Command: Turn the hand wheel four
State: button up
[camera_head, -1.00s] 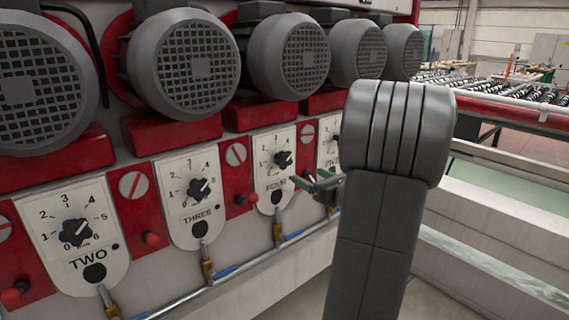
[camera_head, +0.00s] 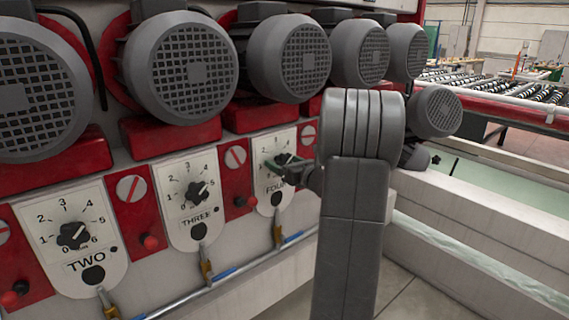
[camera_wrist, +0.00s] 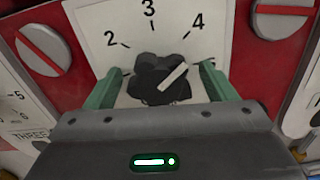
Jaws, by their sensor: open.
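The hand wheel four is a black lobed knob (camera_wrist: 160,80) with a pale pointer mark, on a white dial plate (camera_wrist: 125,20) numbered around it. In the wrist view the pointer aims up and right, toward the 4. My gripper (camera_wrist: 160,90) is open, with one green finger on each side of the knob; I cannot tell if they touch it. In the head view my gripper (camera_head: 292,166) is at the FOUR plate (camera_head: 265,195), and its fingers partly cover the knob.
Knob THREE (camera_head: 197,193) and knob TWO (camera_head: 73,235) are on similar plates to the left. Red push buttons (camera_head: 151,242) and a pipe (camera_head: 250,263) lie around and below the plates. Grey motors (camera_head: 290,57) overhang above. A conveyor (camera_head: 490,85) stands at the right.

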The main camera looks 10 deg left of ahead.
jog(key=c, duration=1)
jog(key=shift+f+b, duration=0.1)
jog(key=shift+b, duration=0.35)
